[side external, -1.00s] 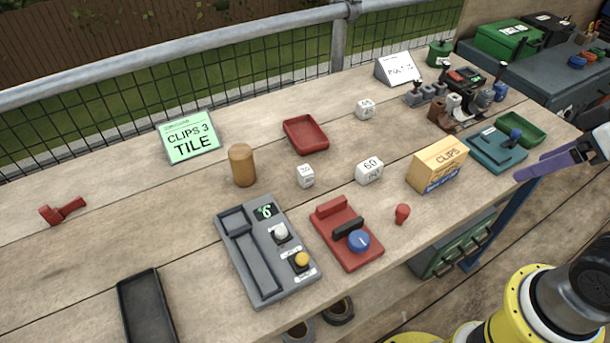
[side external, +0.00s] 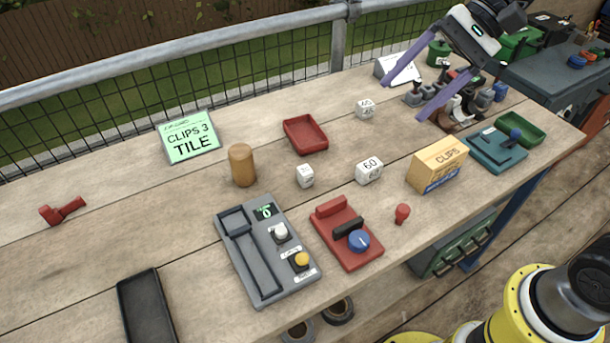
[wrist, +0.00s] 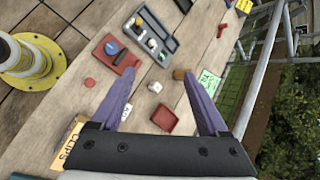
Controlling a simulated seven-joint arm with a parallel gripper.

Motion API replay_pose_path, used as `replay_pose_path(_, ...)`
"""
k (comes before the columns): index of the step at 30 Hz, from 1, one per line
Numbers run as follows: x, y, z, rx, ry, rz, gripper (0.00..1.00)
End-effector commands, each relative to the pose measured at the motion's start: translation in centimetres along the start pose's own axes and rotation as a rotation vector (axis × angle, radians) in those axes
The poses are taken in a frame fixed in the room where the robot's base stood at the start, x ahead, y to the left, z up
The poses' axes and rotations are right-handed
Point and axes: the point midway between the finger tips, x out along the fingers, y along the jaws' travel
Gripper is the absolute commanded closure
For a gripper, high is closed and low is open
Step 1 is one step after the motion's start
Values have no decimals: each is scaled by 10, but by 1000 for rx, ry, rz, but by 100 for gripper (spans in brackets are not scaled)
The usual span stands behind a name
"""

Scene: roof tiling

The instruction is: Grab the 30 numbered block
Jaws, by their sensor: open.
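Three white numbered blocks stand on the wooden bench. The small one (side external: 305,176) near the middle has a number too small to read surely; it also shows in the wrist view (wrist: 155,87), between the finger lines. A larger block marked 60 (side external: 369,171) stands to its right, partly hidden by a finger in the wrist view. A third block (side external: 365,109) stands farther back, its number unclear. My gripper (side external: 402,102) is open and empty, with its purple fingers above the back right of the bench. The fingers (wrist: 158,72) show wide apart in the wrist view.
A red tray (side external: 306,136), a brown cylinder (side external: 242,166), a grey panel (side external: 286,281), a red fixture with blue knob (side external: 340,245) and a CLIPS box (side external: 437,167) surround the blocks. A green sign (side external: 191,138) stands at the back left.

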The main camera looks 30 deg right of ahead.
Motion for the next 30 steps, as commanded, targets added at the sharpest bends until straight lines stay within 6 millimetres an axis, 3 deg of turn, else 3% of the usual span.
replay_pose_path(3,26,-27,-37,163,-117,-32,22)
replay_pose_path(9,74,-52,-103,407,-285,-83,22)
replay_pose_path(14,121,-48,-160,580,-390,-108,22)
replay_pose_path(18,161,-26,-201,692,-441,-110,22)
replay_pose_path(24,196,10,-224,785,-470,-71,22)
replay_pose_path(30,214,11,-220,798,-474,-65,22)
